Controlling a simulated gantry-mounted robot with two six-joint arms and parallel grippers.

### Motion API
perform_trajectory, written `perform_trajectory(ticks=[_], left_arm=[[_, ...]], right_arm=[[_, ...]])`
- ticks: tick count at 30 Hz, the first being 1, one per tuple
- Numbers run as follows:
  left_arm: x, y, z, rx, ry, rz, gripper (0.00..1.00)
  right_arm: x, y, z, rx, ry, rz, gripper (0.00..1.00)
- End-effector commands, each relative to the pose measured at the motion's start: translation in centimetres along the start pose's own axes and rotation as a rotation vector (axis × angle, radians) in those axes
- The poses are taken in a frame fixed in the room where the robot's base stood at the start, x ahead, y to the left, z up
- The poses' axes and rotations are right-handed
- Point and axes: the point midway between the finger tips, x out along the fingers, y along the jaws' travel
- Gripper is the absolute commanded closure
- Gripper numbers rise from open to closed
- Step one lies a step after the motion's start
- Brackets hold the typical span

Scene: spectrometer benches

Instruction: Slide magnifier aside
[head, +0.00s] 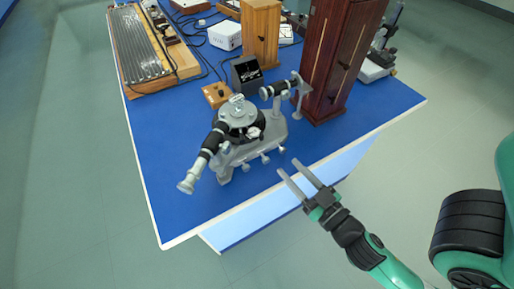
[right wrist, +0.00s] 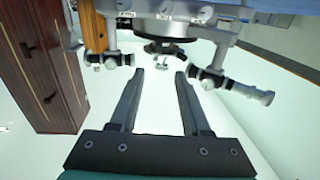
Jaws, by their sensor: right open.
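The grey and black spectrometer (head: 240,125) stands near the front of the blue bench, its round table on top. One black tube (head: 208,148) points to the front left and another (head: 280,88) to the back right. A small pale part (head: 254,132) at the dial's front right may be the magnifier, but it is too small to be sure. My right gripper (head: 288,167) is open and empty, in front of the spectrometer and apart from it. The right wrist view shows the open fingers (right wrist: 159,73) with the spectrometer (right wrist: 165,30) beyond. My left gripper is not in view.
A tall dark wooden cabinet (head: 337,55) stands right of the spectrometer and also shows in the right wrist view (right wrist: 45,65). A dark box (head: 246,73) and a small wooden block (head: 216,95) sit behind. The blue bench (head: 170,180) is clear at front left.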

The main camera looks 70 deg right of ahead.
Motion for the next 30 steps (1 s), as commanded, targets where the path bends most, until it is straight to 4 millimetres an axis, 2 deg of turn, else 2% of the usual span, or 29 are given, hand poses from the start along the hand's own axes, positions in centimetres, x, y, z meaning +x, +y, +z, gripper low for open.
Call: perform_trajectory(ticks=[1, 8, 11, 16, 21, 25, 30], left_arm=[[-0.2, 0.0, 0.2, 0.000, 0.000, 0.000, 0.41], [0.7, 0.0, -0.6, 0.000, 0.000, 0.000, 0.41], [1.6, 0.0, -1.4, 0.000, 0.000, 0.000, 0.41], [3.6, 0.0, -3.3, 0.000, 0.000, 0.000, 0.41], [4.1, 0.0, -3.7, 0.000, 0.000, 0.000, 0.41], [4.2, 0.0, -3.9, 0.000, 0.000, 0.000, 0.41], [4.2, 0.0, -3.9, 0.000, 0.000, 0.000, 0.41]], right_arm=[[-0.1, 0.2, 0.4, -0.001, -0.006, 0.008, 0.53], [1.0, 0.2, -0.1, 0.001, -0.003, 0.010, 0.53], [2.4, 0.3, -0.4, 0.002, -0.001, 0.011, 0.53], [6.4, 0.4, -0.8, 0.001, 0.002, 0.011, 0.53], [9.8, 0.3, -0.1, 0.002, 0.001, 0.008, 0.53], [11.2, 0.3, 0.1, 0.000, -0.001, 0.008, 0.53], [11.7, 0.3, 0.2, 0.001, -0.001, 0.007, 0.53]])
